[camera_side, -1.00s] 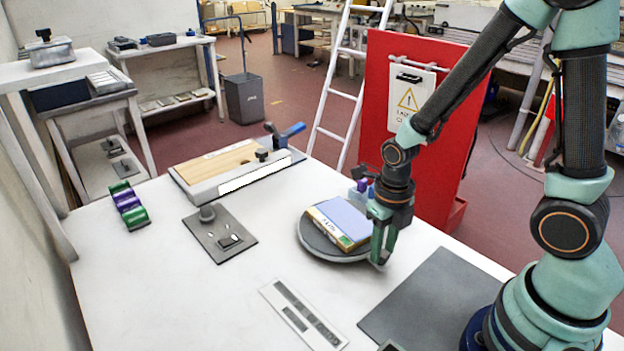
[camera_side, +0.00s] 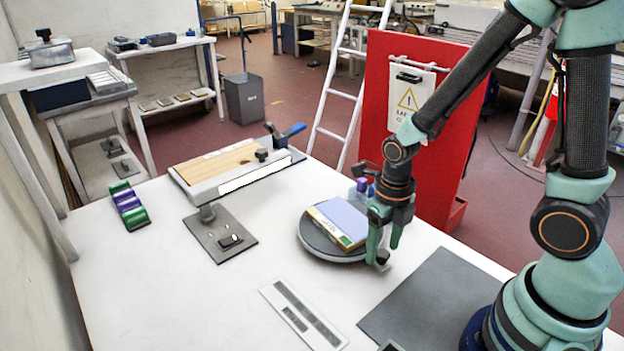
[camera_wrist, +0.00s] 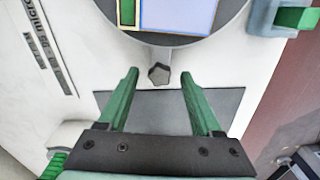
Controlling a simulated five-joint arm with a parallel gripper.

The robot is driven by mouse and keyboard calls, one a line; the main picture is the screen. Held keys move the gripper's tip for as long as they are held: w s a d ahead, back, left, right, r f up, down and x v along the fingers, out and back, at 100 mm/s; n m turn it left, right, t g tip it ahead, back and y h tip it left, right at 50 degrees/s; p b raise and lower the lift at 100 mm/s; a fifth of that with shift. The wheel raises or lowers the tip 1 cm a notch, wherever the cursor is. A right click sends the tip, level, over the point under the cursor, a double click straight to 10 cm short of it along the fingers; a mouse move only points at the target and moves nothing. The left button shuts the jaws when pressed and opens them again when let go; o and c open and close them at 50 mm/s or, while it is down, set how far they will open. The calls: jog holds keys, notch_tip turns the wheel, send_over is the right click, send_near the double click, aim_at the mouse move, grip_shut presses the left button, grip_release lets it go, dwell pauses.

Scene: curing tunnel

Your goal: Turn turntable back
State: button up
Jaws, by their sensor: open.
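The round grey turntable (camera_side: 316,243) lies on the white table in the side view, with a blue-topped block (camera_side: 342,219) on it. Its rim also shows at the top of the wrist view (camera_wrist: 225,32). A small dark knob (camera_side: 382,257) sits at the turntable's near right edge; in the wrist view the knob (camera_wrist: 158,74) stands on a short tab joined to the rim. My gripper (camera_side: 383,253) points down beside the turntable's right edge. In the wrist view my gripper (camera_wrist: 158,75) is open, its green fingers apart, with the knob between the fingertips' lines and nothing gripped.
A dark grey mat (camera_side: 430,305) lies right of the turntable. A red panel (camera_side: 418,130) rises beyond the table.

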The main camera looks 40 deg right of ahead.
notch_tip(320, 180, up, 12)
jog(key=shift+f, duration=0.15)
dwell(0.3)
notch_tip(320, 180, down, 12)
jog(key=m, duration=0.7)
jog(key=shift+f, duration=0.1)
dwell(0.6)
jog(key=shift+c, duration=0.3)
grip_shut()
jog(key=shift+d, duration=0.1)
dwell(1.0)
